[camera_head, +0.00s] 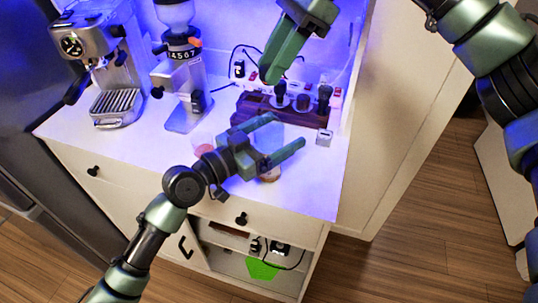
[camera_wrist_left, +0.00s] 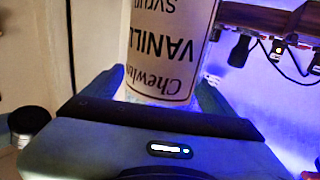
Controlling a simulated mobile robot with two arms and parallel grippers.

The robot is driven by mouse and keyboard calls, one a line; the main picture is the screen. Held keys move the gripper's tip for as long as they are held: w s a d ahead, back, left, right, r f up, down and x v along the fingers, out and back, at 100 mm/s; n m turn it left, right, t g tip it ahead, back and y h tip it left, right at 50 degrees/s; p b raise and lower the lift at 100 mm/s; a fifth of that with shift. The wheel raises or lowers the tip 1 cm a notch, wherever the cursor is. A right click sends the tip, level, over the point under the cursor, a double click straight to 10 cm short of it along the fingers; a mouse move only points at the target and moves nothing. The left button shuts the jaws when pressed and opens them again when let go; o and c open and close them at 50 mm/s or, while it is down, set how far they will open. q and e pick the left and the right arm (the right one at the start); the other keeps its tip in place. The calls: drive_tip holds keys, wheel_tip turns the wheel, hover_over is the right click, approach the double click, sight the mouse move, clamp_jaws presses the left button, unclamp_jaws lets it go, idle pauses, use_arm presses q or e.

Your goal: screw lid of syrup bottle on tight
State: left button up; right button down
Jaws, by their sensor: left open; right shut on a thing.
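The syrup bottle (camera_wrist_left: 168,45) has a white label reading vanilla syrup, upside down in the left wrist view. It stands between the fingers of my left gripper, which is open around it. In the head view my left gripper (camera_head: 289,134) is over the front of the counter, with a pale shape between its fingers. My right gripper (camera_head: 271,78) is above the back of the counter, pointing down, apart from the left one. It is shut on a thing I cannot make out. I cannot see the lid or the bottle's mouth clearly.
A dark wooden tool stand (camera_head: 250,108) is just behind my left gripper. A grinder (camera_head: 180,85) and an espresso machine (camera_head: 105,65) stand at the left. A small white box (camera_head: 324,138) lies near the right edge. The front-left counter is clear.

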use_arm(q)
clamp_jaws()
use_arm(e)
hover_over(261, 117)
drive_tip(key=w+d, duration=0.1)
drive_tip(key=d, duration=0.1)
drive_tip(key=shift+f, duration=2.45)
drive_tip(key=shift+f, duration=0.85)
drive_tip(key=shift+f, duration=0.6)
